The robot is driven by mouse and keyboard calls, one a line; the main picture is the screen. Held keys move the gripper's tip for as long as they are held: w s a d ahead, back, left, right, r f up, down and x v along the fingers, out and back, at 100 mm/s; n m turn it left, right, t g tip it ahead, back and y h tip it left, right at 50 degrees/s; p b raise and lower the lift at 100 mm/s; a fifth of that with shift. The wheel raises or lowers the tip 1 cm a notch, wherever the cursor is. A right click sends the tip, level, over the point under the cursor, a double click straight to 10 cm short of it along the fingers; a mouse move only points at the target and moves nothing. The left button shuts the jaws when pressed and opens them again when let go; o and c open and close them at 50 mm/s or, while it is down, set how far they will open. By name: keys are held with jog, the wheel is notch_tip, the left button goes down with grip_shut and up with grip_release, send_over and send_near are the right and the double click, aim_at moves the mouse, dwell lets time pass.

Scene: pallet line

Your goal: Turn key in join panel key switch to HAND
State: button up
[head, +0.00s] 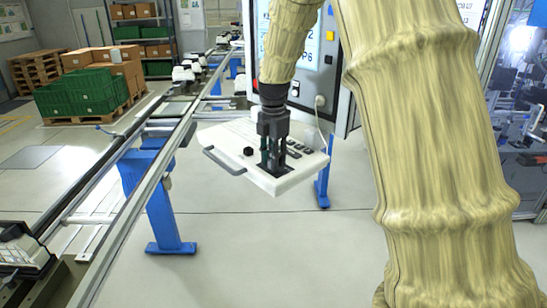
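A white, slanted control panel (228,136) with a handle on its left side stands in the middle of the head view, beside the conveyor. It carries a black knob (248,151) and a row of dark controls (301,149) on the right. My gripper (272,168) points down at the panel's near part, over a dark plate (270,178). Its fingers look close to or touching the panel surface; I cannot tell which. The key and key switch cannot be made out and may be hidden behind the fingers. I cannot tell whether the fingers are shut on anything.
A conveyor (150,185) on blue legs runs along the left. A tall cabinet with a screen (313,45) stands behind the panel. Green crates (88,92) and cartons sit on a pallet at the back left. The floor in front is clear.

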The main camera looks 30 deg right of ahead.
jog(key=c, duration=0.4)
jog(key=shift+o, duration=0.2)
jog(key=n+p, duration=0.2)
jog(key=n, duration=0.1)
jog(key=shift+n, duration=0.3)
jog(key=shift+n+p, duration=1.8)
jog(key=shift+n, duration=0.7)
jog(key=o, duration=1.1)
jog(key=shift+d, duration=0.1)
jog(key=shift+w+a, duration=0.1)
jog(key=shift+a, duration=0.1)
jog(key=o, duration=0.5)
jog(key=shift+d, duration=0.15)
